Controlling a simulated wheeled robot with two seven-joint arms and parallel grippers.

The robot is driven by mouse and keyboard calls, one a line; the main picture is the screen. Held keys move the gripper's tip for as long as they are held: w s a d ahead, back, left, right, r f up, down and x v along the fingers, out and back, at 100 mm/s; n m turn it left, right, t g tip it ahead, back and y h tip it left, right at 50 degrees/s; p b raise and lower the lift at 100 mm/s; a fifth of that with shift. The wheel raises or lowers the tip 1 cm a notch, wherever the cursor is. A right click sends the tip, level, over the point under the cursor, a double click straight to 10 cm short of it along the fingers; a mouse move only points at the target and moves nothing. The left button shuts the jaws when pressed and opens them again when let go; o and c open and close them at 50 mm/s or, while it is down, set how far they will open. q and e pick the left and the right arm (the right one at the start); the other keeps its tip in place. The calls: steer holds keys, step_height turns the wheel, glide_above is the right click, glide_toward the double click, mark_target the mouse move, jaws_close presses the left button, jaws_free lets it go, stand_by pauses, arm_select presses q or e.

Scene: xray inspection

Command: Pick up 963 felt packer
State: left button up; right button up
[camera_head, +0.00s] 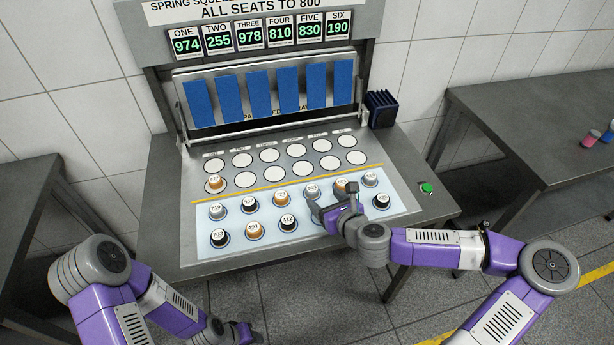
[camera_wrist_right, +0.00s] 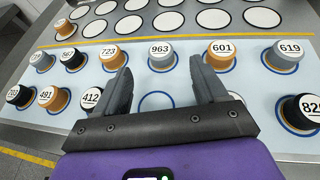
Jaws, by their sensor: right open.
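The 963 felt packer (camera_head: 311,189) is a grey, round piece with a white numbered top. It stands upright in the back row of the lit lower panel; the right wrist view also shows it (camera_wrist_right: 161,54). My right gripper (camera_head: 335,202) is open and empty. In the right wrist view its fingers (camera_wrist_right: 160,75) point toward 963, one to each side, with 963 just beyond the tips. I see no contact. My left gripper (camera_head: 243,332) is low at the bottom of the head view, away from the panel, and its jaws are unclear.
Orange 723 (camera_wrist_right: 107,54) and orange 601 (camera_wrist_right: 220,53) flank 963 closely. Several other packers stand on the panel (camera_head: 230,242). An orange packer (camera_head: 215,183) sits in the front row of white seats. A green button (camera_head: 427,188) is at right.

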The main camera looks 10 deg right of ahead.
mark_target(313, 190)
steer(key=shift+w+f, duration=0.15)
steer(key=shift+w, duration=0.4)
steer(key=shift+w+a+f+b, duration=0.3)
steer(key=shift+w+b, duration=0.15)
steer(key=shift+b, duration=0.15)
steer(key=b+x, duration=0.1)
steer(key=x, duration=0.1)
steer(key=b+x, duration=0.1)
steer(key=x, duration=0.1)
steer(key=shift+w+f, duration=0.15)
steer(key=shift+f, duration=0.15)
steer(key=shift+w, duration=0.25)
steer(key=shift+c, duration=0.4)
steer(key=c, duration=1)
steer(key=shift+r, duration=0.1)
steer(key=shift+c, duration=0.2)
